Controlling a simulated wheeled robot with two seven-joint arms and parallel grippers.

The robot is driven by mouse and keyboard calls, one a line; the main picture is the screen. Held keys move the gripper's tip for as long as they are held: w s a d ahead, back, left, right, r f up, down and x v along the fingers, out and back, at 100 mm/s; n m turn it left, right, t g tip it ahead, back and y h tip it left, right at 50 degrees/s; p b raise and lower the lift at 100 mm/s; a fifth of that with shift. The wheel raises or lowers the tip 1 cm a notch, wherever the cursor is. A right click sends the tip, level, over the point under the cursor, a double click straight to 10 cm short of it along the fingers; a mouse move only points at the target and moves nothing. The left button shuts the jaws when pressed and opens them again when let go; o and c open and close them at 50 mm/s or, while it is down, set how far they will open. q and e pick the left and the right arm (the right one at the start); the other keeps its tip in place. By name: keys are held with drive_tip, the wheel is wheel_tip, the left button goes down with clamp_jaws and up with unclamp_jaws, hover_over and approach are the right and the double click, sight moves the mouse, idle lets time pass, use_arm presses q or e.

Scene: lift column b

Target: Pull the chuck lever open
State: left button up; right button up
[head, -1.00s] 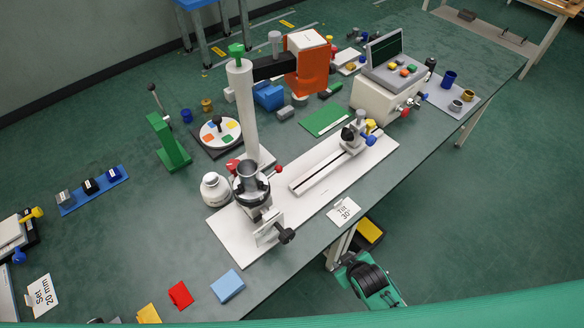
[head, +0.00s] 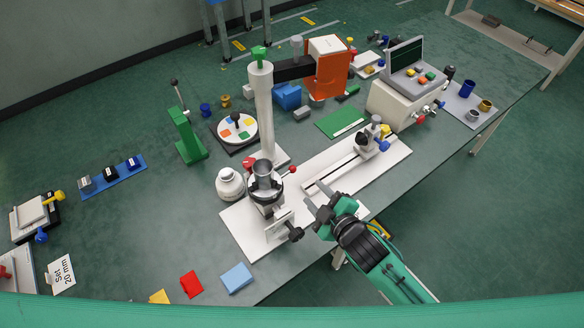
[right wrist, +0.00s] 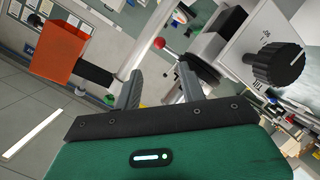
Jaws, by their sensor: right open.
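A tilting holder (head: 266,192) with a grey metal cup in a dark ring stands on a white base plate (head: 240,235) in the head view. A short lever with a red ball end (head: 292,169) sticks out at its right; a red ball (right wrist: 158,43) also shows in the right wrist view, beyond my fingers. Which part is the chuck lever is not marked. A black knob (head: 295,234) is at the holder's front; it shows large in the wrist view (right wrist: 273,60). My right gripper (head: 322,207) is open and empty, right of the holder and apart from the lever. My left gripper is not in view.
A white column (head: 263,115) with an orange head (head: 328,70) rises behind the holder. A rail with a slide (head: 368,142) lies behind my right gripper. A white bottle (head: 230,184) stands left of the holder.

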sight(294, 171)
drive_tip(key=p+x, duration=0.3)
drive_tip(key=x, duration=1)
drive_tip(key=shift+w, duration=0.2)
drive_tip(key=shift+r, duration=0.1)
clamp_jaws()
